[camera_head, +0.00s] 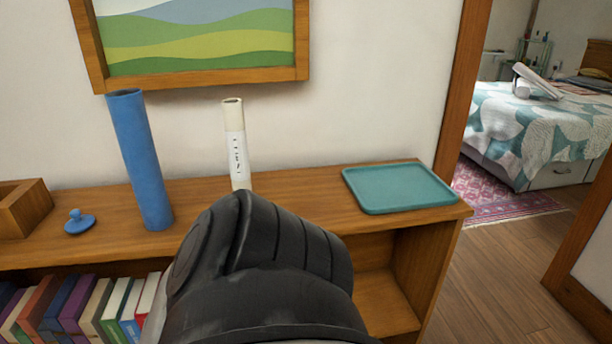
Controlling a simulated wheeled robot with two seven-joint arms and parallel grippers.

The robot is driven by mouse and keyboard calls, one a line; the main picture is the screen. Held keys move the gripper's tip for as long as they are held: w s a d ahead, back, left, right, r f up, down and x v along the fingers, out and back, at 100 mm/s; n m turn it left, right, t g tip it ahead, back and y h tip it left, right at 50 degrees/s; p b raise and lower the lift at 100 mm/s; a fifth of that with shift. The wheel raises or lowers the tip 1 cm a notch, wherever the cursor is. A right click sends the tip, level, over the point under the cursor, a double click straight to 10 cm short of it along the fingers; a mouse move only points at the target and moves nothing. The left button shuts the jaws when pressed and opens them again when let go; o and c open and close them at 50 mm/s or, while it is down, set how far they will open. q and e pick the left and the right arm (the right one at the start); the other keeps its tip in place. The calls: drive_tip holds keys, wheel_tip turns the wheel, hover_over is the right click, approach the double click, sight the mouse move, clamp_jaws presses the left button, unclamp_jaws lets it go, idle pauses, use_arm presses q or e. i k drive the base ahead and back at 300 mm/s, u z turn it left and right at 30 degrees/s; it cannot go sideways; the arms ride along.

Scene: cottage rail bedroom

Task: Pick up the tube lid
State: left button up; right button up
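The tube lid (79,222) is a small blue disc with a round knob on top. It lies on the wooden shelf top, left of the tall blue tube (141,160). The tube stands upright with its top end open. A large dark part of my own arm fills the lower middle of the view, in front of the shelf. No gripper fingers show, so I cannot see either gripper.
A white cylinder (236,145) stands behind my arm, its base hidden. A teal tray (398,187) lies on the right of the shelf top (290,185). A wooden box (24,208) sits at the left. Books (75,305) fill the shelf below. A framed picture hangs above.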

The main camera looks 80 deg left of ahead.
sight(79, 223)
drive_tip(key=k, duration=1.35)
drive_tip(key=u, duration=0.15)
